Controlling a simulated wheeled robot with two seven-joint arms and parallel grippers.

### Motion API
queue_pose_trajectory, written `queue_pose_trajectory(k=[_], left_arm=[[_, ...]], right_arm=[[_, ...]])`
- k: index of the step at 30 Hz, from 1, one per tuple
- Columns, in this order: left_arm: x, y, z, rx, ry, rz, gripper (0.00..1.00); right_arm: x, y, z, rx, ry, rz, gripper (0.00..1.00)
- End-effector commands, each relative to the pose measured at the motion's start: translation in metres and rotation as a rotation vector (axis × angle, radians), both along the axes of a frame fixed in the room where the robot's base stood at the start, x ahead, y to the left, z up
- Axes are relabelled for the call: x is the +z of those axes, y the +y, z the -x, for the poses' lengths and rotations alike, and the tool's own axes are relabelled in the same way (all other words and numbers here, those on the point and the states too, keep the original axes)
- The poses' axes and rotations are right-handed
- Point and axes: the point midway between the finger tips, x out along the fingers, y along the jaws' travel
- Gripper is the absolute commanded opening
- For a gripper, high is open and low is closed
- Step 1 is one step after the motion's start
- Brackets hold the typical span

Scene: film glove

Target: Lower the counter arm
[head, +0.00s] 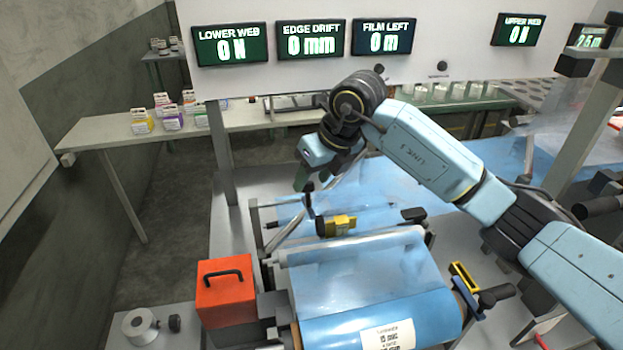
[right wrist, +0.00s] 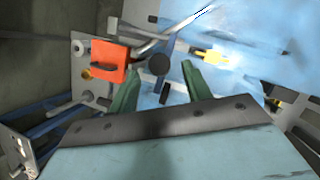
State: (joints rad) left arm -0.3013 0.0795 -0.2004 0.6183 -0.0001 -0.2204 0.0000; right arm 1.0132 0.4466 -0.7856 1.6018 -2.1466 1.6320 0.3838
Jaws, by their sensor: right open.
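The counter (head: 337,225) is a yellow and dark block beside the film roller. A thin dark upright arm with a black knob (head: 309,187) rises at its left end, and I take this as the counter arm. My right gripper (head: 303,180) is open, with green fingers pointing down close to the knob. In the right wrist view the black knob (right wrist: 159,64) shows between the two spread fingertips (right wrist: 162,68), and the yellow counter (right wrist: 212,57) lies to their right. I cannot tell whether a finger touches the knob. My left gripper is not in view.
A blue film roll (head: 380,318) with a white label lies in front, under a clear roller (head: 350,246). An orange box (head: 225,290) with a black handle stands at left. Screens (head: 311,40) read lower web 0 N, edge drift 0 mm, film left 0 m.

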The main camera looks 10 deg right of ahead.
Motion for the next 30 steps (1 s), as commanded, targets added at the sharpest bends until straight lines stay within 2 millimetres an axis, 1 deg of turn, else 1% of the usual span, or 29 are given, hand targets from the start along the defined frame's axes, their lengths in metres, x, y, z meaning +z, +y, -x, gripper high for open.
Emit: queue_pose_trajectory(k=[3, 6, 14, 17, 25, 26, 30], left_arm=[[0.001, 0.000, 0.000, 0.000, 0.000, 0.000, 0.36], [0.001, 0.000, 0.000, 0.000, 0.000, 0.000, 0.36], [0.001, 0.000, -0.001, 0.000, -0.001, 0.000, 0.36], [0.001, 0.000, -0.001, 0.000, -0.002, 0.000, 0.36], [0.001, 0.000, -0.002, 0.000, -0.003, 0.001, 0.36], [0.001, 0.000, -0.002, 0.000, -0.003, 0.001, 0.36], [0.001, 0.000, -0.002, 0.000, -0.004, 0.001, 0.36]], right_arm=[[-0.010, 0.003, -0.003, 0.000, 0.001, 0.000, 0.49], [-0.014, 0.004, -0.004, 0.001, 0.000, 0.000, 0.49], [-0.015, 0.005, -0.005, 0.001, -0.001, 0.000, 0.49], [-0.015, 0.004, -0.005, 0.001, -0.001, 0.000, 0.37], [-0.015, 0.004, -0.005, 0.001, -0.001, 0.000, 0.01], [-0.015, 0.004, -0.005, 0.001, -0.001, 0.000, 0.00], [-0.015, 0.004, -0.005, 0.001, -0.001, 0.000, 0.00]])
